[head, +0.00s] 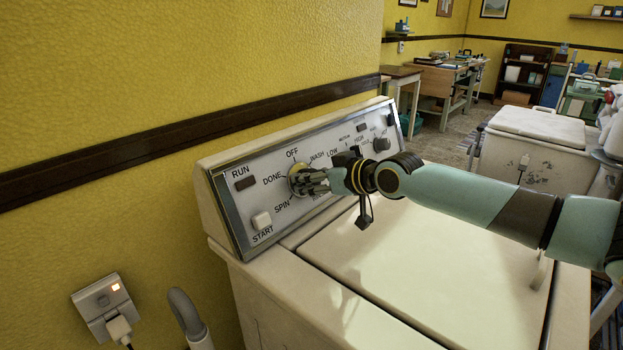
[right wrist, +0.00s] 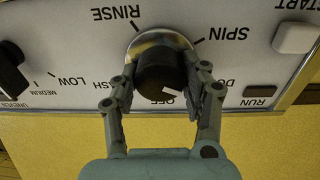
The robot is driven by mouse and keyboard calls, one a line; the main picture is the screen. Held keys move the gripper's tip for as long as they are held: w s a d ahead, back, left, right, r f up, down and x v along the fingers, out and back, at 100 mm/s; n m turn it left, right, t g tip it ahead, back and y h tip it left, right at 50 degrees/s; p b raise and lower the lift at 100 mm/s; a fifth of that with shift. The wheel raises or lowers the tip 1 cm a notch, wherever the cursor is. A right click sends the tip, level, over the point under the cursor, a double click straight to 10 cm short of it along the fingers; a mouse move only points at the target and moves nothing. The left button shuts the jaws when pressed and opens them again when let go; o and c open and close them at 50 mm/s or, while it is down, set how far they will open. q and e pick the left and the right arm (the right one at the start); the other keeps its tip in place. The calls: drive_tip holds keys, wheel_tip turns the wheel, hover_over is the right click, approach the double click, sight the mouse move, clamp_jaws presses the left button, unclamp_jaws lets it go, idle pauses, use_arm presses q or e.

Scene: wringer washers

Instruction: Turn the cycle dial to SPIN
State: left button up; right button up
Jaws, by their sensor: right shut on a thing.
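The cycle dial (head: 295,172) sits on the washer's control panel, ringed by the labels OFF, WASH, SPIN and DONE. In the right wrist view, upside down, it is a dark round knob (right wrist: 160,68) on a pale metal ring. A white mark on the knob lies on the side near OFF, partly toward DONE. The SPIN label (right wrist: 228,33) and RINSE label (right wrist: 116,13) are clear; DONE and WASH are partly covered by my fingers. My right gripper (head: 309,180) is shut on the dial, one finger on each side. My left gripper is not in view.
A START button (head: 262,220) and RUN lamp (head: 245,183) are left of the dial; another knob (head: 381,144) is to its right. The washer's white lid (head: 420,270) lies below my right arm. A wall outlet (head: 103,300) is at lower left.

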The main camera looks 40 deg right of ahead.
drive_tip(key=shift+f+n+b, duration=0.2)
drive_tip(key=shift+n+b, duration=0.9)
drive_tip(key=shift+b, duration=0.15)
drive_tip(key=n+b, duration=0.3)
drive_tip(key=shift+f+n, duration=0.1)
drive_tip(key=shift+n, duration=0.2)
drive_tip(key=n+b, duration=0.3)
drive_tip(key=shift+a+n+b, duration=0.1)
drive_tip(key=shift+n+b, duration=0.7)
drive_tip(key=shift+n, duration=0.2)
drive_tip(key=shift+r, duration=0.2)
